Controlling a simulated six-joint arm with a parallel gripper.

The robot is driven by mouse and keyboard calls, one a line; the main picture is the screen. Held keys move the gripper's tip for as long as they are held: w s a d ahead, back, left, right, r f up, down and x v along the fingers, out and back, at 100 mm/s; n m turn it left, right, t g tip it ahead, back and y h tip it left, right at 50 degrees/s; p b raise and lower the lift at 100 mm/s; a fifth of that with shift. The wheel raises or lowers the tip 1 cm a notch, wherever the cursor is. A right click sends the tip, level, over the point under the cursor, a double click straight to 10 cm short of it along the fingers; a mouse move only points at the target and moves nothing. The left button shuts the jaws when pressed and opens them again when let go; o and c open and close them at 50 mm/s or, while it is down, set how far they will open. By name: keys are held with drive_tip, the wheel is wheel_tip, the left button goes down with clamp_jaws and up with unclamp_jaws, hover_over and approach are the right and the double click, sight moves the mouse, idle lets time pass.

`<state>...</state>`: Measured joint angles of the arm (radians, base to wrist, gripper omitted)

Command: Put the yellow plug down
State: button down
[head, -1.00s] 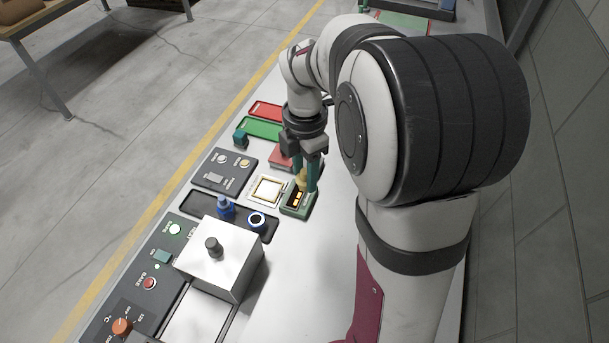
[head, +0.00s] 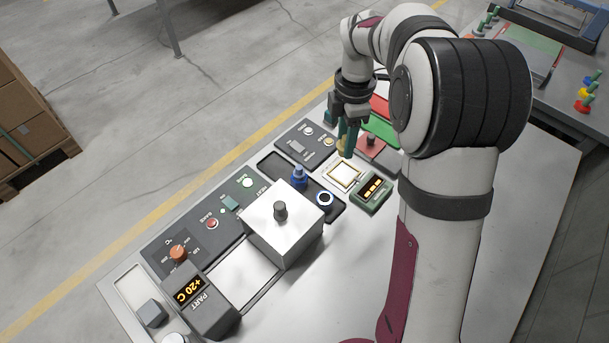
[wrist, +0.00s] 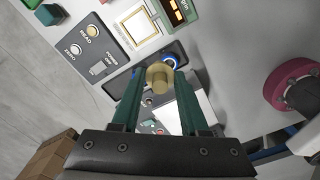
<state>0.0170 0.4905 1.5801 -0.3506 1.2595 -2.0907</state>
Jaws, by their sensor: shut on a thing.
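My gripper (wrist: 159,84) is shut on the yellow plug (wrist: 160,77), which shows end-on between the green fingertips in the wrist view. In the head view my gripper (head: 347,148) is over the bench, by the far side of the gold-framed white pad (head: 344,177). The plug cannot be made out there. The green meter (head: 371,192) with a lit display sits right of the pad. Whether the plug touches anything below is unclear.
A dark tray near the pad holds a blue plug (head: 299,176) and a blue ring (head: 324,199). A metal box (head: 285,225) with a knob stands nearer. Red and green trays (head: 381,127) lie beyond. A READ/ZERO panel (head: 306,146) is left of my gripper.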

hover_over(284, 173)
wheel_tip(284, 173, down, 5)
wheel_tip(284, 173, down, 11)
drive_tip(key=shift+r, duration=0.15)
drive_tip(key=shift+c, duration=2.1)
unclamp_jaws()
